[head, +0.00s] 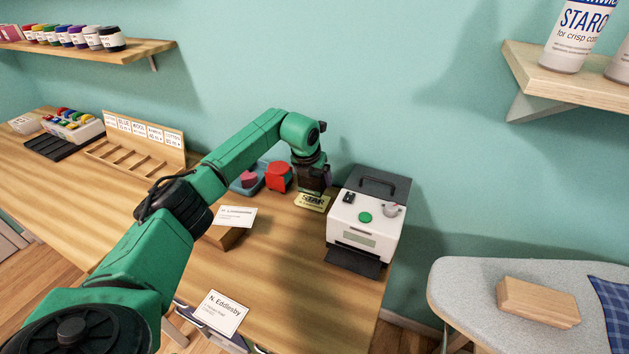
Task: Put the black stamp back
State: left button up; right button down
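My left gripper (313,190) points down at the back of the wooden table, just above a yellow printed card (312,203). Its dark fingers blend with whatever may be between them, so I cannot tell whether it is open or shut. I cannot make out a black stamp apart from the dark gripper. A blue tray (237,187) with a pink piece (249,179) and a red stamp-like block (278,177) stand left of the gripper. My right gripper is not in view.
A white and black machine (365,220) stands close right of the gripper. A wooden block with a white card (235,217) lies in front. A wooden slotted rack (130,145) is further left. An ironing board (470,280) stands at right.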

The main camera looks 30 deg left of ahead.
pick_arm(q)
jog(key=shift+r, duration=0.6)
jog(key=shift+f, duration=0.15)
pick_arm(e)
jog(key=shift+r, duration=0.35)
